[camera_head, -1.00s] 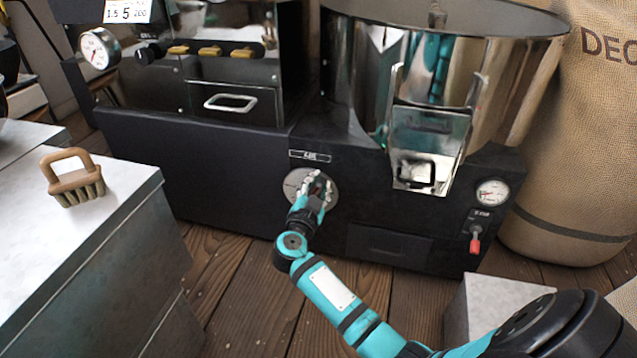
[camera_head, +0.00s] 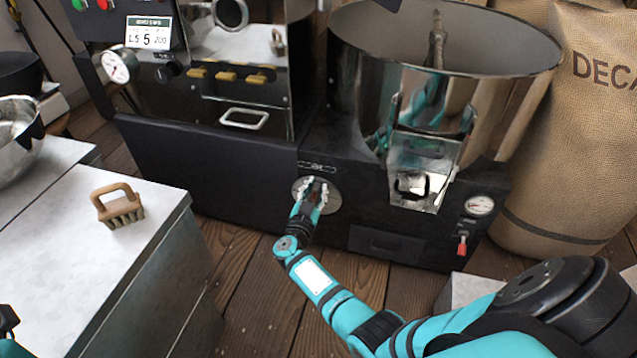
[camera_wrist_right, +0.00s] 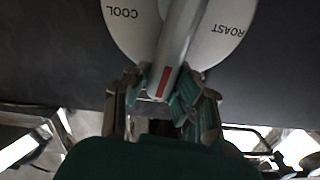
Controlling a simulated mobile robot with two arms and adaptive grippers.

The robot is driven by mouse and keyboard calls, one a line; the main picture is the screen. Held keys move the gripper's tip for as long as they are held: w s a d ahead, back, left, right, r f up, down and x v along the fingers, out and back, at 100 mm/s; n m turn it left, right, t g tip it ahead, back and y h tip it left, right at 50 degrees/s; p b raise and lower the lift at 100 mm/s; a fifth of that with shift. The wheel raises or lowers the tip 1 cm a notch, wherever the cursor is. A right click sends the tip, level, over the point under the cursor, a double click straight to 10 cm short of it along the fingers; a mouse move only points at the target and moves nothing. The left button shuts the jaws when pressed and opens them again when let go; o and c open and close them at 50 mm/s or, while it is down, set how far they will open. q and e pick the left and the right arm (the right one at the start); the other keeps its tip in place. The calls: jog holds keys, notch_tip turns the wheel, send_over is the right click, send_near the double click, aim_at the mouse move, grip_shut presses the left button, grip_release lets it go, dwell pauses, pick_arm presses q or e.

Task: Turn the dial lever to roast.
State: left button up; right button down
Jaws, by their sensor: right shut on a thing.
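The round dial plate (camera_head: 331,198) is on the front of the black roaster base, mostly behind my right gripper (camera_head: 314,188). In the right wrist view the pale plate (camera_wrist_right: 215,48) reads COOL on the left and ROAST on the right, both turned over. The grey dial lever (camera_wrist_right: 178,42), with a red mark near its end, lies between the two words. My right gripper (camera_wrist_right: 168,98) is shut on the lever's end, a finger on each side. In the head view the fingers hide the lever. My left gripper is not clearly in view.
A counter (camera_head: 165,212) with a wooden brush (camera_head: 117,208) and a metal bowl (camera_head: 18,135) stands at the left. A red-handled switch (camera_head: 462,246) and a gauge (camera_head: 479,205) are right of the dial. A burlap sack (camera_head: 575,150) stands far right. Plank floor lies in front.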

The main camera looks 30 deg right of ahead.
aim_at(303, 181)
jog(key=shift+w+a+r+n+p, duration=0.15)
jog(key=shift+w+a+n+p, duration=0.25)
jog(key=shift+n+p, duration=0.35)
jog(key=shift+w+a+n, duration=0.35)
jog(key=shift+a+n, duration=0.05)
jog(key=shift+n, duration=0.55)
jog(key=shift+w+a+f+n, duration=0.25)
jog(key=shift+w+n, duration=0.05)
jog(key=shift+n, duration=0.45)
jog(key=shift+w+a+f+n, duration=0.2)
jog(key=shift+w+a+n, duration=0.15)
jog(key=shift+n, duration=0.35)
jog(key=shift+w+a+f+n, duration=0.2)
jog(key=shift+w+f+n, duration=0.1)
jog(key=shift+n, duration=0.45)
jog(key=c, duration=1.1)
grip_release()
jog(key=shift+r, duration=0.1)
